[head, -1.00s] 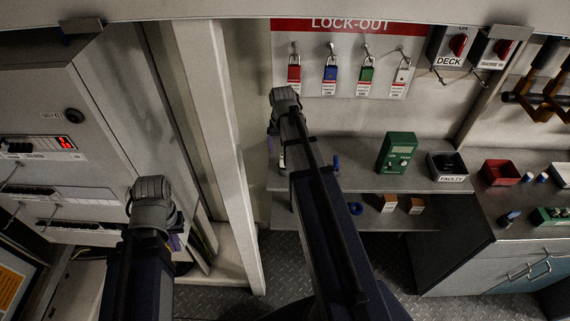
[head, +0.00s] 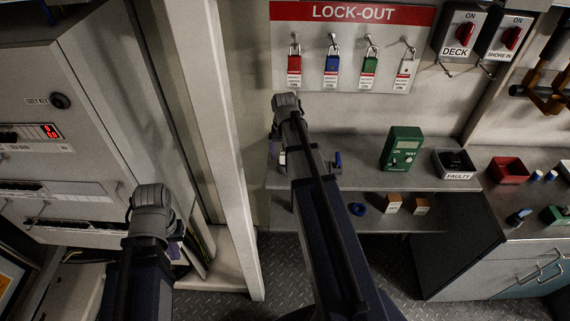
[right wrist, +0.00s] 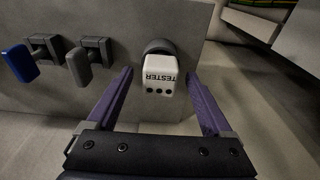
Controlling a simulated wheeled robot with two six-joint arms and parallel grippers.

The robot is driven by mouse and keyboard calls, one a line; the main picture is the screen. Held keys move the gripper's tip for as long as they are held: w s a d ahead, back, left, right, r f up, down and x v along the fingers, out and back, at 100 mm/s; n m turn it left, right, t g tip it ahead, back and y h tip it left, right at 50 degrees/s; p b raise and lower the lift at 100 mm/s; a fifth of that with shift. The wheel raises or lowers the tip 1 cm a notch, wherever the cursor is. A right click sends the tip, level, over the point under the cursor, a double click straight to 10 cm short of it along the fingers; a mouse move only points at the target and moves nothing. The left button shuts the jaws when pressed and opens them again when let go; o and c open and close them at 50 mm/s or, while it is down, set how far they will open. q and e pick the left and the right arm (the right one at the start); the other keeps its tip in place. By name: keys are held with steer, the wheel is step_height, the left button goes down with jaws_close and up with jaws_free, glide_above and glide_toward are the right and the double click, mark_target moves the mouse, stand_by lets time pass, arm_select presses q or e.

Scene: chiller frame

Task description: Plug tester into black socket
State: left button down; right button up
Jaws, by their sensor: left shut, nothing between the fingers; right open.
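The tester (right wrist: 160,74) is a small white block with an upside-down TESTER label and dark dots. In the right wrist view it sits against a dark round fitting (right wrist: 160,47) on a grey panel; I cannot tell how it is attached. My right gripper (right wrist: 158,88) is open, its purple fingers on either side of the tester, apart from it. In the head view the right arm reaches to the shelf and largely hides that gripper. My left gripper (head: 175,243) is shut and empty, mostly hidden behind its wrist. I cannot identify a black socket for certain.
A blue handle (right wrist: 20,64) and a grey handle (right wrist: 76,66) project from the panel beside the tester. A green meter (head: 401,149) and a FAULTY bin (head: 455,164) stand on the shelf. A pale post (head: 215,130) stands between my arms. A grey cabinet (head: 75,110) is at left.

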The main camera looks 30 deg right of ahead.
steer(key=shift+f, duration=0.1)
steer(key=shift+c, duration=0.2)
steer(key=c, duration=1.3)
step_height(320, 180, up, 10)
steer(key=p, duration=1)
jaws_close()
